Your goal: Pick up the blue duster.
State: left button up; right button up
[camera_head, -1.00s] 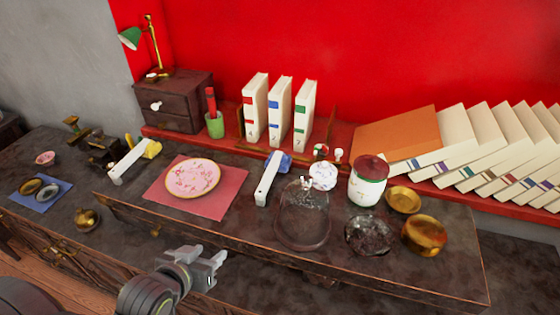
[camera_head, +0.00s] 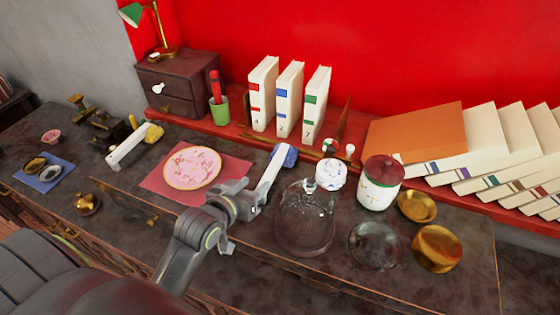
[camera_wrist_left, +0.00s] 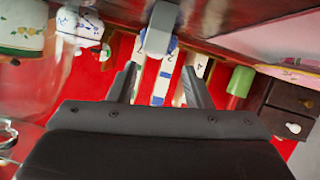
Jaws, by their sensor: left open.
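The blue duster has a long white handle (camera_head: 268,181) and a blue head (camera_head: 286,155). It lies on the dark cabinet top between the pink cloth and the glass dome. My left gripper (camera_head: 252,196) is open and empty, close beside the handle's near end in the head view; whether it touches cannot be told. In the left wrist view a pale bar that looks like the handle (camera_wrist_left: 163,22) shows beyond the open left gripper (camera_wrist_left: 160,82), roughly in line with the gap between its fingers. My right gripper is in neither view.
The glass dome (camera_head: 304,225) stands just right of my gripper. A pink plate (camera_head: 192,167) lies on the pink cloth (camera_head: 227,167) to the left. A lidded white jar (camera_head: 378,185) and brass bowls (camera_head: 436,249) stand right. A second duster with a yellow head (camera_head: 153,133) lies left.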

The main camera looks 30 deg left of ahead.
aim_at(268, 174)
pick_arm(q)
jog(key=x, duration=0.2)
jog(key=shift+w+f, duration=0.1)
jog(key=shift+w, duration=0.15)
jog(key=shift+w+d+f, duration=0.1)
jog(key=shift+w, duration=0.45)
jog(key=shift+p+x, duration=0.5)
jog(key=shift+x, duration=1.65)
jog(key=shift+d, duration=0.15)
jog(key=shift+c, duration=0.5)
grip_shut()
